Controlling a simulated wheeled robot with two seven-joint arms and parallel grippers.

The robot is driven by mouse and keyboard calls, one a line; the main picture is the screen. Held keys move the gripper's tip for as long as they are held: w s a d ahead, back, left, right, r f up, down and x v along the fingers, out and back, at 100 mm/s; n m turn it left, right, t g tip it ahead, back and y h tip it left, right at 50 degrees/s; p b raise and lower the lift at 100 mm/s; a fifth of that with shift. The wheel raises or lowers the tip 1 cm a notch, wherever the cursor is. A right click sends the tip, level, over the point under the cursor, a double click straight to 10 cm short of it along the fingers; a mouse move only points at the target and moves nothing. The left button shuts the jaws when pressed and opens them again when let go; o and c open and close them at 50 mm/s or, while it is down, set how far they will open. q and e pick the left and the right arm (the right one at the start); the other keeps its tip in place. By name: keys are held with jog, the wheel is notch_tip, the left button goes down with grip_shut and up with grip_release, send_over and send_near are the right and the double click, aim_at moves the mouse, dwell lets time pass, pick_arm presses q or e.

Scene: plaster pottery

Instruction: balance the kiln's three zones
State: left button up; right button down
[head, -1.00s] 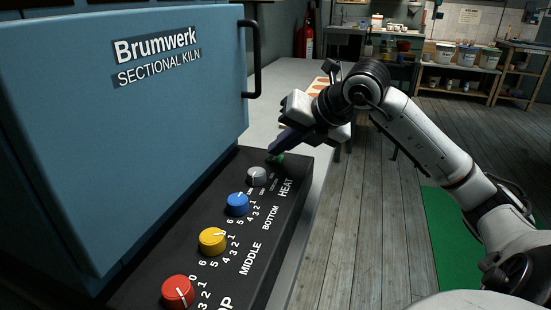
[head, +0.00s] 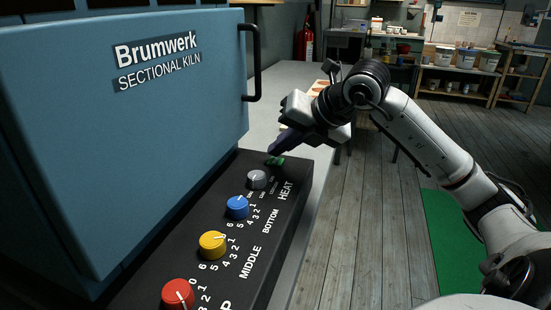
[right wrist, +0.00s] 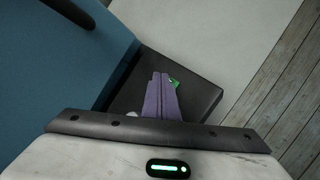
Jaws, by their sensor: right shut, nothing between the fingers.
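The blue kiln (head: 130,120) stands at the left with its door shut. Its black control panel (head: 262,235) carries a red knob (head: 178,294), a yellow knob (head: 212,245) labelled MIDDLE, a blue knob (head: 237,207) labelled BOTTOM and a grey knob (head: 257,179) labelled HEAT. A small green part (head: 276,160) sits at the panel's far end, bright green in the right wrist view (right wrist: 174,83). My right gripper (head: 272,152) is shut and empty, its purple fingertips right at the green part. I cannot tell whether they touch it. My left gripper is out of view.
A black handle (head: 254,62) juts from the kiln's right side. A pale tabletop (head: 285,85) lies beyond the panel. Shelves with tubs (head: 455,70) stand at the back. Wooden floor (head: 345,230) is open to the right of the panel.

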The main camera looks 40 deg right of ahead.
aim_at(280, 163)
jog(key=shift+r, duration=0.3)
jog(key=shift+r+p, duration=1.85)
jog(key=shift+r, duration=0.65)
